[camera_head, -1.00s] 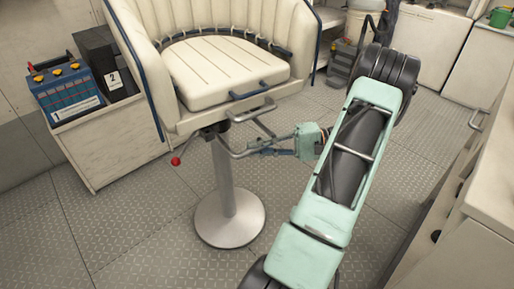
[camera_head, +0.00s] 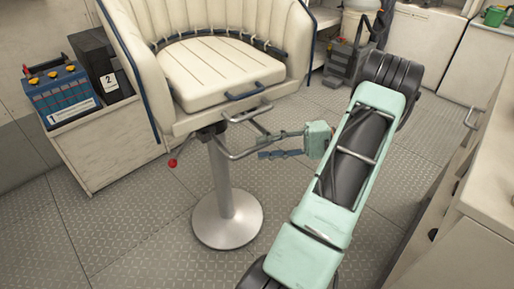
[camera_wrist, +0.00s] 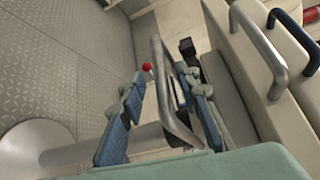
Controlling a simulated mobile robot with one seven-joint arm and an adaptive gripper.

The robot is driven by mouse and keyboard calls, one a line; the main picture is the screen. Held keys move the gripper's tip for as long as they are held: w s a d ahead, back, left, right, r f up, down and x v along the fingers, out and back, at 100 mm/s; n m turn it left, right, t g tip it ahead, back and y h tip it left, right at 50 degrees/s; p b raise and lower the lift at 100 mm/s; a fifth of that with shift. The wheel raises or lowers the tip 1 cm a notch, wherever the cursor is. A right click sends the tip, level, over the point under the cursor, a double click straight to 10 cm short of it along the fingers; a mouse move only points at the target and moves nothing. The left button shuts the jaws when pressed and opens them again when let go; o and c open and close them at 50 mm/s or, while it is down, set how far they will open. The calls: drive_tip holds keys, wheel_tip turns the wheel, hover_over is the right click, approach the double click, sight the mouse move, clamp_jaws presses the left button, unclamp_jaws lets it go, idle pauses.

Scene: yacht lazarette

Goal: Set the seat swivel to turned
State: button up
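The cream seat (camera_head: 215,70) stands on a round metal pedestal (camera_head: 226,205). Its padded back curves around the cushion. Under its front edge a bent grey bar (camera_head: 244,151) juts out; a lever with a red knob (camera_head: 173,163) shows at the left. My gripper (camera_head: 268,146) is at the bar's right side, below the seat front. In the wrist view its blue fingers (camera_wrist: 168,84) are spread, with the grey bar (camera_wrist: 168,105) between them and a gap on the left side. The red knob (camera_wrist: 147,66) shows beyond the bar. Contact on the right finger cannot be told.
A wooden cabinet (camera_head: 108,150) with a blue battery (camera_head: 62,95) and a black box stands left of the seat. A white counter (camera_head: 488,190) stands close on the right. Patterned floor (camera_head: 130,225) is clear around the pedestal. A grey handle (camera_wrist: 260,50) is on the seat's front edge.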

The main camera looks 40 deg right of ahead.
drive_tip(key=f+v, duration=0.1)
drive_tip(key=v, duration=0.7)
drive_tip(key=shift+s+d+r, duration=0.2)
drive_tip(key=shift+d+r, duration=0.15)
drive_tip(key=shift+r, duration=0.2)
